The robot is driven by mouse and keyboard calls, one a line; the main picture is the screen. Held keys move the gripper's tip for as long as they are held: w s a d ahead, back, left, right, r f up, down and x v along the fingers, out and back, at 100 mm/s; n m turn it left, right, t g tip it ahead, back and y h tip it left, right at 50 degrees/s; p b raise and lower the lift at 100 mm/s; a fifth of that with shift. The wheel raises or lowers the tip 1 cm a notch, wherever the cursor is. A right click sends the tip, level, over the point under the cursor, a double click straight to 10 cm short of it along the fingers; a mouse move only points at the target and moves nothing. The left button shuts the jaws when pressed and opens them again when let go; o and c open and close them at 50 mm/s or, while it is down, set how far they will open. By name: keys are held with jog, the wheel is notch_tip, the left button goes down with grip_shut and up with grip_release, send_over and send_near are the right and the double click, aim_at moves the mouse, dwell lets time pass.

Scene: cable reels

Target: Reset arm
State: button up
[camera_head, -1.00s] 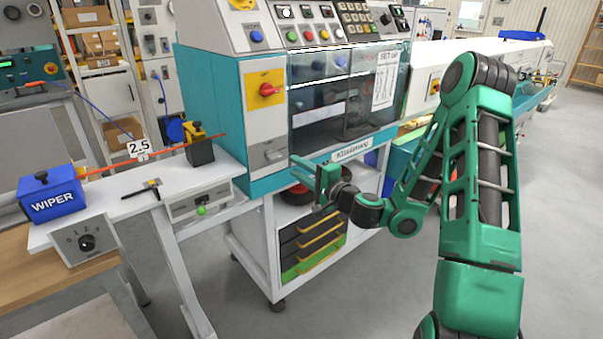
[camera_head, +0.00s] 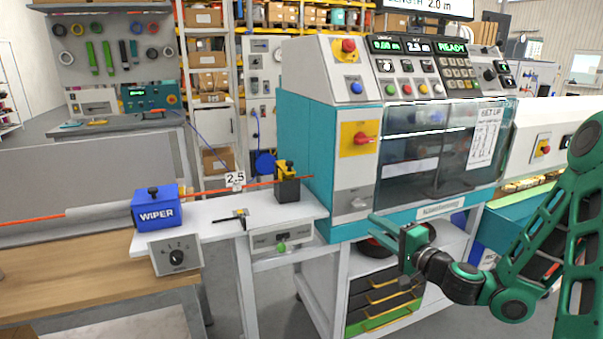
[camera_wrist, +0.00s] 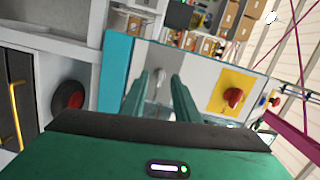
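My green arm (camera_head: 540,235) reaches in from the right side of the head view, bent at the elbow. My gripper (camera_head: 388,232) is in front of the lower front of the teal and white machine (camera_head: 308,130), near its lower edge. In the wrist view my gripper (camera_wrist: 158,88) has its two green fingers apart, with nothing between them. Beyond the fingers are the machine's grey handle and red rotary switch (camera_wrist: 233,97). I cannot tell whether the gripper touches the machine.
A white side table (camera_head: 215,227) carries a blue WIPER box (camera_head: 155,208), a black and yellow guide block (camera_head: 288,187) and an orange cable running into the machine. Drawers (camera_head: 383,295) sit under the machine. A grey workbench (camera_head: 110,126) stands at the back left.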

jog(key=s+a+f+n+g+y, duration=0.2)
jog(key=s+a+f+n+g, duration=0.1)
jog(key=s+a+n+g, duration=0.3)
jog(key=s+d+f+n+g+h, duration=0.3)
jog(key=s+d+f+n, duration=0.1)
jog(key=s, duration=0.3)
jog(key=s+d+r+m+g+h, duration=0.1)
jog(key=s+d+r+g+h, duration=0.1)
jog(key=s+d, duration=0.4)
jog(key=s+d+r+m+g+h, duration=0.2)
jog(key=s+d+r, duration=0.2)
jog(key=s, duration=0.7)
jog(key=s+d+r+m+g+h, duration=0.1)
jog(key=s+d+r+g+h, duration=0.1)
jog(key=s+d, duration=0.5)
jog(key=shift+s+d+r+m+g, duration=0.35)
jog(key=shift+s+r+m+g, duration=0.05)
jog(key=shift+s, duration=0.8)
jog(key=shift+w+f+h, duration=0.25)
jog(key=shift+w+h, duration=0.05)
jog(key=shift+w, duration=0.3)
